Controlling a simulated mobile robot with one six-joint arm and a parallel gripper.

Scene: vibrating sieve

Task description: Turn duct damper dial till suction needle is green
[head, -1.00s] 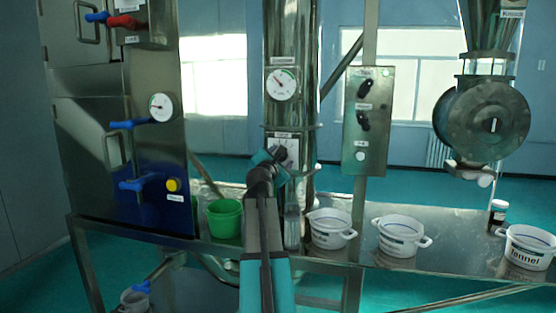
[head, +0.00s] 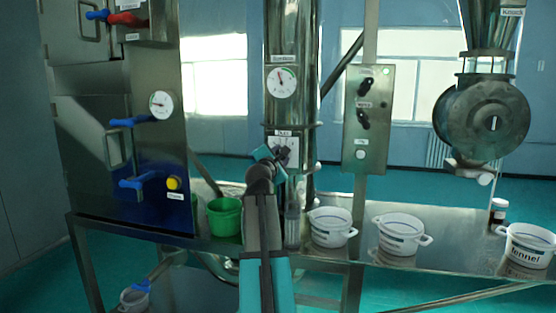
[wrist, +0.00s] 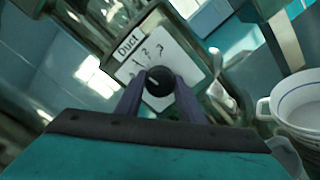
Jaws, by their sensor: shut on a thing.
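The duct damper dial (wrist: 160,78) is a black round knob on a white plate (wrist: 172,52) labelled "Duct" with number marks. My gripper (wrist: 161,88) is shut on the knob, one finger on each side. In the head view my gripper (head: 280,155) covers part of the dial plate (head: 291,142) on the steel duct. The suction gauge (head: 281,82) is a white round face above the dial. Its needle points up and slightly left. The green part of its scale is too small to place surely against the needle.
A switch box (head: 366,118) on a post stands right of the duct. A steel cabinet (head: 95,150) with blue handles is at left. A green bucket (head: 224,218) and white tubs (head: 332,228) stand on the steel bench below.

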